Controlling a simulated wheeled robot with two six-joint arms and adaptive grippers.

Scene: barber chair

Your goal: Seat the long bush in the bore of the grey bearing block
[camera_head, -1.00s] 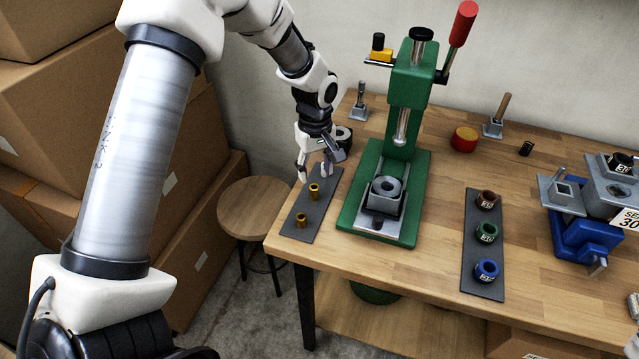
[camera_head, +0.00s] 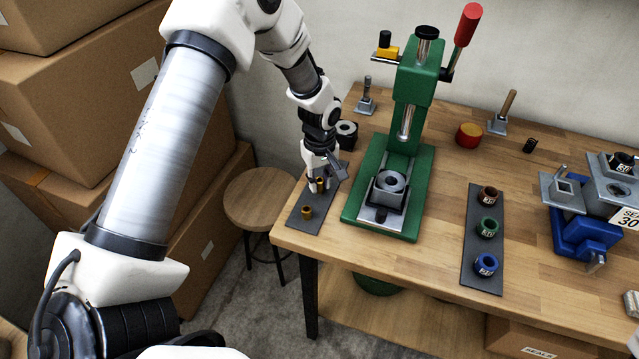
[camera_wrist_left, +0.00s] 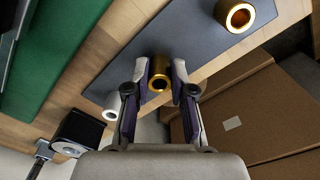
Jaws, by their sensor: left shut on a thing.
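Two brass bushes stand on the dark mat (camera_head: 291,222) at the table's left end. My left gripper (camera_head: 319,187) is shut on the rear bush (camera_head: 320,184), which looks like the longer one. The left wrist view shows this bush (camera_wrist_left: 158,74) between the two fingers. I cannot tell whether it still touches the mat. The other bush (camera_head: 307,211) stands free nearer the table's front; it also shows in the left wrist view (camera_wrist_left: 239,17). The grey bearing block (camera_head: 388,187) sits on the green press base with its round bore facing up. My right gripper is not in view.
The green press (camera_head: 411,85) rises behind the block, its ram (camera_head: 406,122) above it. A dark block with a pale ring (camera_head: 346,134) stands behind my gripper. Another mat (camera_head: 470,255) holds three coloured rings. A blue vise (camera_head: 584,235) stands farther right.

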